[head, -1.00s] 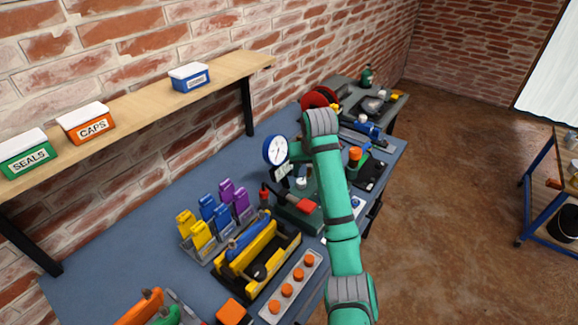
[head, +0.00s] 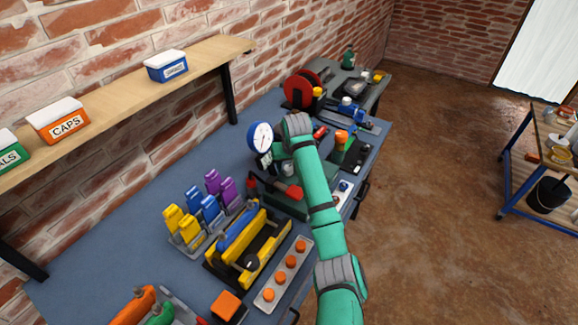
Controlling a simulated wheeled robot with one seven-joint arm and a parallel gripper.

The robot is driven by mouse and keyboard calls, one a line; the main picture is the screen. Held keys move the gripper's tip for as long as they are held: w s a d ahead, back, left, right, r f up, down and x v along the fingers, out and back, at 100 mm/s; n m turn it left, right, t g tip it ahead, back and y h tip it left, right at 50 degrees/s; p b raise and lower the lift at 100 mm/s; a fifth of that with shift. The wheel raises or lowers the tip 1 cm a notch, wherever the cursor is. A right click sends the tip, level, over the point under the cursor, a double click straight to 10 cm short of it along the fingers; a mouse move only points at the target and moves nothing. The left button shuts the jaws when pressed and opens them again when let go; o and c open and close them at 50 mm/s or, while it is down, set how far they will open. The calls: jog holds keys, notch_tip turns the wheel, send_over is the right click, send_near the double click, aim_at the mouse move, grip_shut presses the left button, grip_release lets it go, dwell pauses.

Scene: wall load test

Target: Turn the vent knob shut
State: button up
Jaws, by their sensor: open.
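A test pump stands on the bench, with a dark green base (head: 287,204), a round white-faced gauge (head: 260,138) with a blue rim, and a red-ended lever (head: 292,192). A small red part (head: 251,182) shows at its left side. I cannot make out which part is the vent knob; it may be hidden or too small. My green arm reaches over the pump from the lower right, and its grey joint is just right of the gauge. My gripper is hidden behind my own arm, so its place against the knob cannot be seen.
The blue bench (head: 110,240) holds a yellow tool caddy (head: 262,262), yellow, blue and purple clips in a rack, a tray of orange caps (head: 268,296) and a red reel (head: 300,90). A shelf (head: 115,93) with labelled boxes runs above. Floor to the right is open.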

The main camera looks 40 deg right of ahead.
jog(key=shift+f, duration=0.15)
jog(key=shift+c, duration=0.7)
jog(key=c, duration=0.9)
